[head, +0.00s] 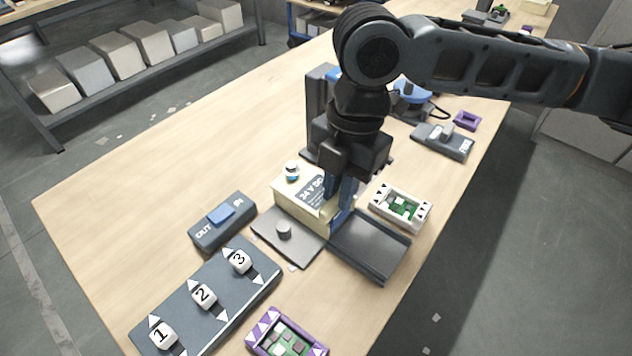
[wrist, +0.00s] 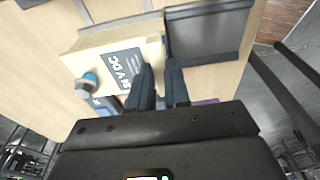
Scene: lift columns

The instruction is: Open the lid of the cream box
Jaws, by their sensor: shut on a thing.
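The cream box (head: 288,196) stands mid-table with a dark "24 V DC" label on it. It also shows in the wrist view (wrist: 84,60). A small white and blue round part (head: 292,171) is at its far left corner. My gripper (head: 341,205) points down at the box's right end, its fingers (wrist: 159,80) shut on a cream edge there. I cannot tell whether that edge belongs to the lid or the box wall. The fingers hide part of the label and that end.
A dark shallow tray (head: 382,262) lies right of the box, close to my fingers. A grey plate with a knob (head: 284,231) lies in front. A white-rimmed green board (head: 402,205), an "OUT" block (head: 221,222) and a numbered panel (head: 180,312) stand around.

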